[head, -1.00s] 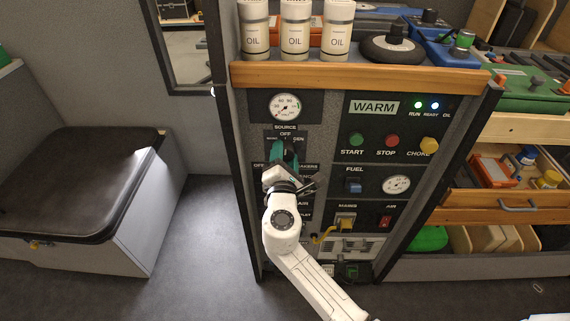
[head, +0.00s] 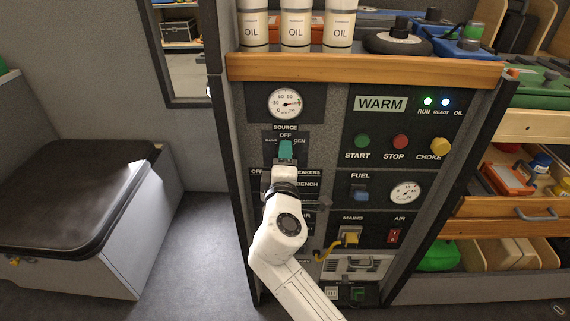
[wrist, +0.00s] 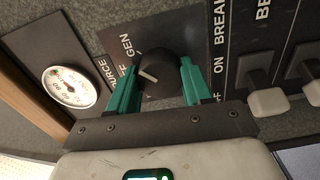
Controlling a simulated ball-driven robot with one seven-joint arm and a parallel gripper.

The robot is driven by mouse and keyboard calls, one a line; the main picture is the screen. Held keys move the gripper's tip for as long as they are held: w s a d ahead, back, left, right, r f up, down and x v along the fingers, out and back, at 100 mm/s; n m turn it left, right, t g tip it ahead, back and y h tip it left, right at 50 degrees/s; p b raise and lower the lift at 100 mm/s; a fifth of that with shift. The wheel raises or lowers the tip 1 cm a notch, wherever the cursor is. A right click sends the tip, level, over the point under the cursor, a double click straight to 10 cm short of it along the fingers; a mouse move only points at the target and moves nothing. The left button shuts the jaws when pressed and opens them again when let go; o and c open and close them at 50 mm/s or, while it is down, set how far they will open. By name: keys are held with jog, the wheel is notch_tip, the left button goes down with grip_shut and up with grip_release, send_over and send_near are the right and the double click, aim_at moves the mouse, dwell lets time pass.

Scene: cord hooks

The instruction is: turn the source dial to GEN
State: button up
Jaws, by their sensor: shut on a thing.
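The source dial (wrist: 162,70) is a dark round knob with a white pointer mark, seen in the wrist view. The mark points left, roughly toward the OFF label; the GEN label (wrist: 127,45) is above that. My gripper (wrist: 158,82) has one teal finger on each side of the knob and is shut on it. In the head view my gripper (head: 286,149) covers the dial below the OFF label, with GEN to its right.
A round gauge (head: 285,103) sits above the dial. Breaker switches (wrist: 262,88) are close beside my gripper in the wrist view. START (head: 362,141) and STOP (head: 400,142) buttons are to the right. A wooden shelf edge (head: 360,69) juts out above.

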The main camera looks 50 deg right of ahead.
jog(key=shift+w+a+f, duration=0.1)
jog(key=shift+w+a, duration=0.05)
dwell(0.4)
jog(key=o, duration=0.8)
jog(key=shift+o, duration=1.2)
jog(key=v, duration=1.1)
